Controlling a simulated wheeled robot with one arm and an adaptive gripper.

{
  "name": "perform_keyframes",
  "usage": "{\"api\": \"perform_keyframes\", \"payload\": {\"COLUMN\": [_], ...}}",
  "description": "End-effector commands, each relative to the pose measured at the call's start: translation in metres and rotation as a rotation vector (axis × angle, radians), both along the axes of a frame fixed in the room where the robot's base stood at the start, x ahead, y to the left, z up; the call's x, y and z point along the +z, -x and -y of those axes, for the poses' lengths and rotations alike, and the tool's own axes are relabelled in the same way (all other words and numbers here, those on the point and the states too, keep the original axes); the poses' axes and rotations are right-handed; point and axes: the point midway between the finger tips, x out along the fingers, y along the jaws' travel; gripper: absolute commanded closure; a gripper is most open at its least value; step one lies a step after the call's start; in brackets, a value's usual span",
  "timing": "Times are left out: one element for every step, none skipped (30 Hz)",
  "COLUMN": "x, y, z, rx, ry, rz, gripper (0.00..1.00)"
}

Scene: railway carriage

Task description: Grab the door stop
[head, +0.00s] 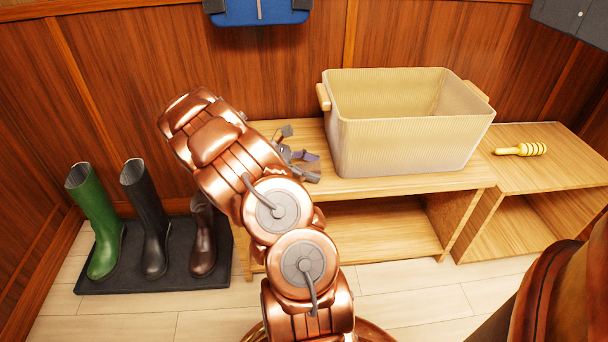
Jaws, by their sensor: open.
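My gripper (301,155) is at the end of my copper arm, over the left part of the wooden bench top, left of the cream basket. Its grey fingers are spread apart. A small purple piece (306,156) shows between or just behind the fingers. It may be the door stop, but it is too small and too covered to be sure. I cannot tell whether the fingers touch it. My arm hides part of the bench top. No other door stop shows clearly.
The large ribbed basket (385,148) stands close right of my gripper on the bench (440,183). A yellow honey-dipper-shaped object (522,150) lies on the right shelf unit (560,172). Boots (148,215) stand on a dark tray (150,282) at left. Wood panelling closes the back.

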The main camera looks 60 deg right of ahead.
Motion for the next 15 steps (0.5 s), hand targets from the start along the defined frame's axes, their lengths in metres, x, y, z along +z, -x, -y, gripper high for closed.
{"api": "perform_keyframes", "payload": {"x": [-0.0002, 0.0000, 0.0003, 0.0003, 0.0003, 0.0003, 0.0003, 0.0002, 0.0002, 0.0002, 0.0002, 0.0002, 0.0003, 0.0001, 0.0001], "y": [0.0007, 0.0007, 0.0004, 0.0003, 0.0003, 0.0002, 0.0002, 0.0001, 0.0001, 0.0001, 0.0001, 0.0001, 0.0000, 0.0000, 0.0000], "z": [0.0006, 0.0006, 0.0005, 0.0004, 0.0004, 0.0004, 0.0004, 0.0003, 0.0003, 0.0003, 0.0003, 0.0003, 0.0002, 0.0003, 0.0003], "rx": [0.001, 0.001, 0.001, 0.001, 0.001, 0.001, 0.001, 0.001, 0.001, 0.001, 0.001, 0.001, 0.001, 0.001, 0.001], "ry": [0.000, 0.000, 0.000, 0.000, 0.000, 0.000, 0.000, 0.000, 0.000, 0.000, 0.000, 0.000, 0.000, 0.000, 0.000], "rz": [0.000, 0.000, 0.001, 0.001, 0.001, 0.001, 0.001, 0.001, 0.001, 0.001, 0.001, 0.001, 0.001, 0.001, 0.001], "gripper": [0.27, 0.27, 0.27, 0.27, 0.27, 0.28, 0.31, 0.34, 0.39, 0.42, 0.45, 0.49, 0.52, 0.55, 0.59]}}
